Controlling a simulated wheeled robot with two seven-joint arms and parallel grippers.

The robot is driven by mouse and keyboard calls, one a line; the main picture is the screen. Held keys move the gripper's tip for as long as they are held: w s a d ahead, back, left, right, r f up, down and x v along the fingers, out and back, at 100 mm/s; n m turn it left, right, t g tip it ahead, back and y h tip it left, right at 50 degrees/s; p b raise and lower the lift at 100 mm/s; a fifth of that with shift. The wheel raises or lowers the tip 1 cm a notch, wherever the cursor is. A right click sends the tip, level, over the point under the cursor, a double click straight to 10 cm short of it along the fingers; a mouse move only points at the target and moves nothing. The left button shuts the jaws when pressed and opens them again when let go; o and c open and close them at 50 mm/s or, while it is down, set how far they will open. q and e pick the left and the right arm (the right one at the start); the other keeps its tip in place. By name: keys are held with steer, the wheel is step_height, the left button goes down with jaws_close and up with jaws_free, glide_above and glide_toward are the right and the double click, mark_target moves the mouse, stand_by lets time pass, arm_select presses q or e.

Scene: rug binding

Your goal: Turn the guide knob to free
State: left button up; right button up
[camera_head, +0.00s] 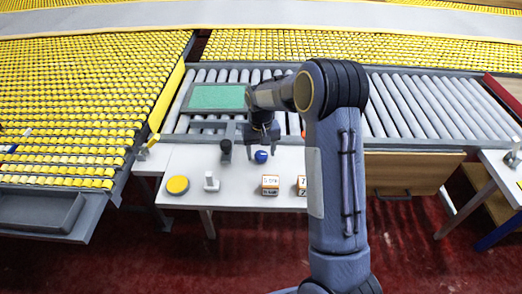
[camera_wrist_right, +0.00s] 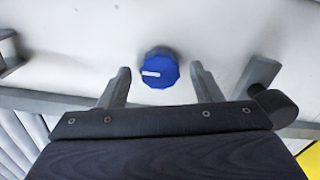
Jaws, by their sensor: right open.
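The guide knob (camera_head: 261,156) is a small blue knob on the white table, close to the roller conveyor. In the right wrist view the blue knob (camera_wrist_right: 158,70) shows a white pointer mark running from its middle to the left. My right gripper (camera_head: 262,150) is above the table at the knob. In the right wrist view my right gripper (camera_wrist_right: 162,76) is open, with one finger on each side of the knob and a gap to both. Whether the fingertips are down at the knob's height I cannot tell. My left gripper is not in view.
A dark-topped post (camera_head: 226,148), a yellow round button (camera_head: 177,185), a white upright piece (camera_head: 211,182) and a labelled block (camera_head: 270,185) stand on the white table (camera_head: 235,196). A green panel (camera_head: 216,97) lies on the rollers (camera_head: 412,105) behind.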

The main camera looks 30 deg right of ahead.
mark_target(261, 153)
step_height(261, 153, up, 7)
steer(key=shift+r, duration=0.4)
stand_by(0.4)
steer(key=shift+s+r, duration=0.1)
steer(key=s+a+r+n+t+y, duration=0.15)
steer(key=s+a+r, duration=0.3)
steer(key=s, duration=0.65)
steer(key=s+a+r+m+t+y, duration=0.1)
steer(key=s+a+r+t+y, duration=0.3)
steer(key=s, duration=0.7)
steer(key=s+a+f+n+h, duration=0.1)
steer(key=s+a+f, duration=0.1)
steer(key=s, duration=0.5)
steer(key=shift+a+h, duration=0.35)
steer(key=shift+a, duration=0.2)
